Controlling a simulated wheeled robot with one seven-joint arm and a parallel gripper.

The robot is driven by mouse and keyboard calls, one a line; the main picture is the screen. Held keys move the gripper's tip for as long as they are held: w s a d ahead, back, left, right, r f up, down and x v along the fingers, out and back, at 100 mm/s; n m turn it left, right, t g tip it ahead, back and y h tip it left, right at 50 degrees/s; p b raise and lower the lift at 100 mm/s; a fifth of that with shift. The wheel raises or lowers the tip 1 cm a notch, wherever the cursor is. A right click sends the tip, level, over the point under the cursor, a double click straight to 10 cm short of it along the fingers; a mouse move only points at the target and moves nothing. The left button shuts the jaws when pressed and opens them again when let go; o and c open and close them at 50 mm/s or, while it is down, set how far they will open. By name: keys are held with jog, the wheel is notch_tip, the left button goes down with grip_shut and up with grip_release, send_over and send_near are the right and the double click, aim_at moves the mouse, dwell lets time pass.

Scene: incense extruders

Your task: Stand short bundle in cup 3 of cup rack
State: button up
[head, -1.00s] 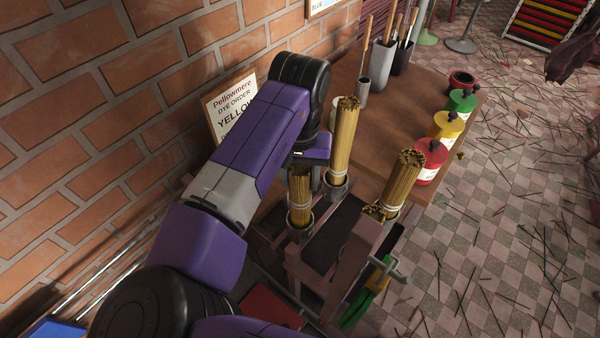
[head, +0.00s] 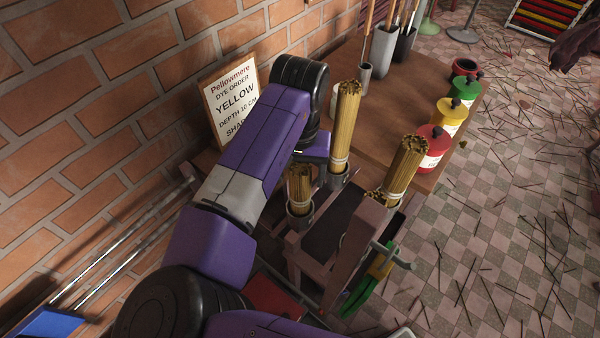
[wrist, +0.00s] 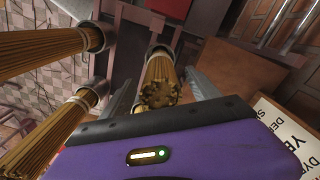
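The short bundle (head: 300,182) of yellow-brown sticks stands upright in a grey cup (head: 299,214) of the cup rack (head: 352,250). In the wrist view the bundle (wrist: 161,78) points its end at the camera, with its cup ring (wrist: 160,50) around its far part. My gripper (wrist: 160,85) has one finger on each side of this bundle, with gaps beside it. In the head view my arm's end (head: 313,152) is just above and behind the bundle; its fingers are mostly hidden. I cannot read any cup number.
A tall bundle (head: 346,125) stands in a neighbouring cup (head: 338,172), close to my gripper. Red (head: 432,150), yellow (head: 450,116) and green (head: 465,90) jars stand on the wooden table. A sign (head: 230,100) stands by the brick wall.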

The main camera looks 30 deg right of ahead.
jog(key=shift+r, duration=3.9)
